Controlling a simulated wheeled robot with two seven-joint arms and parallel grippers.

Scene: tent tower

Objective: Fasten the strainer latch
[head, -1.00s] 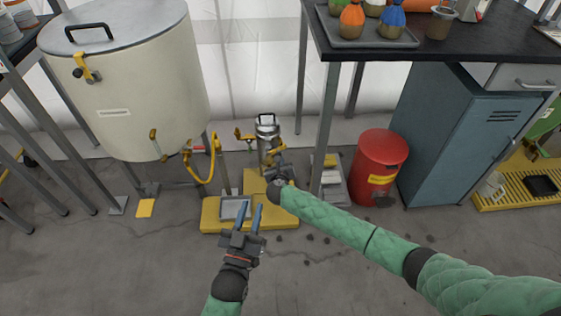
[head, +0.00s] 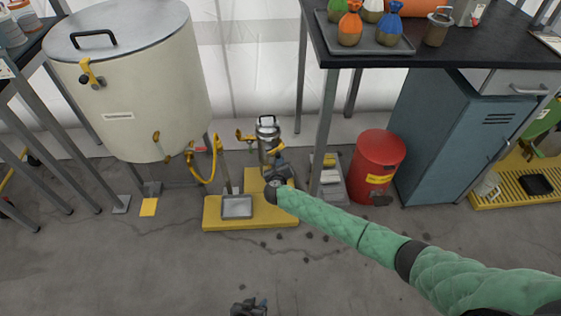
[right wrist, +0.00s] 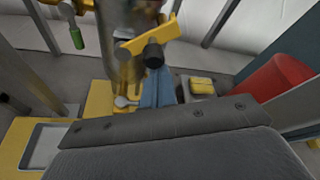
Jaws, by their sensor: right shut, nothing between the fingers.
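The strainer (head: 267,135) is a shiny metal canister with a handled lid, upright on a yellow base (head: 240,219). A yellow latch lever (head: 279,148) is on its right side. In the right wrist view the latch lever (right wrist: 160,37) slants up to the right and has a black knob (right wrist: 154,56). My right gripper (head: 281,158) is at the strainer's right side. Its blue fingers (right wrist: 157,88) are together and empty, just below the knob; I cannot tell whether they touch it. My left gripper (head: 250,305) is at the bottom edge, far from the strainer, and its opening is unclear.
A large cream tank (head: 130,85) with a yellow hose (head: 205,178) stands left. A grey tray (head: 237,207) lies on the yellow base. A table leg (head: 326,130) and a red bin (head: 377,165) stand close right of my right gripper.

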